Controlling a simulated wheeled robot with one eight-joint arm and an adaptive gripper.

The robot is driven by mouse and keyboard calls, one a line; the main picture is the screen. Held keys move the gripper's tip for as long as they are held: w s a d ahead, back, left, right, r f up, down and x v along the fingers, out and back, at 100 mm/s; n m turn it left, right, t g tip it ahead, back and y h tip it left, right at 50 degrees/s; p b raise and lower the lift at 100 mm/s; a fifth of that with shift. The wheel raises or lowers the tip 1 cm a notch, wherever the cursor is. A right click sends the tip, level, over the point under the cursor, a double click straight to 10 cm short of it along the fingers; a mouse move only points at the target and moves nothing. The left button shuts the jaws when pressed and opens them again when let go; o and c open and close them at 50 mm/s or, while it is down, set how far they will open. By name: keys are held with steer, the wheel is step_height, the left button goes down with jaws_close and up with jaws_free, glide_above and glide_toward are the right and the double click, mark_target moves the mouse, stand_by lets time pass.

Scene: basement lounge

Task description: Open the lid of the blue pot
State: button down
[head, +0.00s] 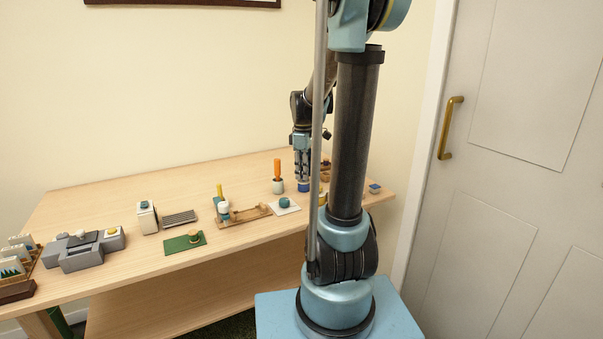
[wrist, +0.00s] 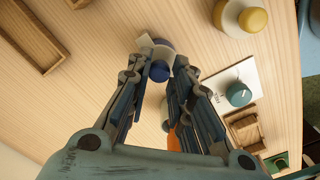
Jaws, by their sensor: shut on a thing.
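The blue pot (head: 304,188) stands on the wooden table near its right end, directly below my gripper (head: 303,178). In the wrist view, the pot's dark blue top (wrist: 160,72) sits between the pale fingertip pads of my gripper (wrist: 163,57). The fingers are closed in on the lid at its knob. The fingers hide part of the pot, and I cannot tell whether the lid is apart from the body.
The wrist view shows a yellow-topped pot (wrist: 253,19) and a wooden tray (wrist: 38,62). Grey blocks (head: 82,255) are far left.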

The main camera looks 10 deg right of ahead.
steer(key=shift+m, duration=0.3)
steer(key=shift+w+m, duration=0.1)
steer(key=shift+m, duration=0.2)
stand_by(0.3)
steer(key=m, duration=0.2)
steer(key=w+m, duration=0.1)
steer(key=m, duration=0.1)
steer(key=shift+w, duration=0.1)
steer(key=m, duration=0.2)
steer(key=w+m, duration=0.1)
steer(key=m, duration=0.2)
steer(key=shift+w+d+m, duration=0.25)
steer(key=shift+d+m, duration=0.05)
steer(key=m, duration=0.1)
steer(key=d+m, duration=0.1)
steer(key=m, duration=0.1)
steer(key=w+m, duration=0.1)
steer(key=m, duration=0.1)
steer(key=shift+d, duration=0.15)
steer(key=shift+w+d+m, duration=0.1)
steer(key=shift+d+m, duration=0.2)
steer(key=shift+m, duration=0.85)
steer(key=shift+w+d+m, duration=0.1)
steer(key=shift+d+m, duration=0.2)
steer(key=shift+m, duration=0.85)
steer(key=shift+s, duration=0.1)
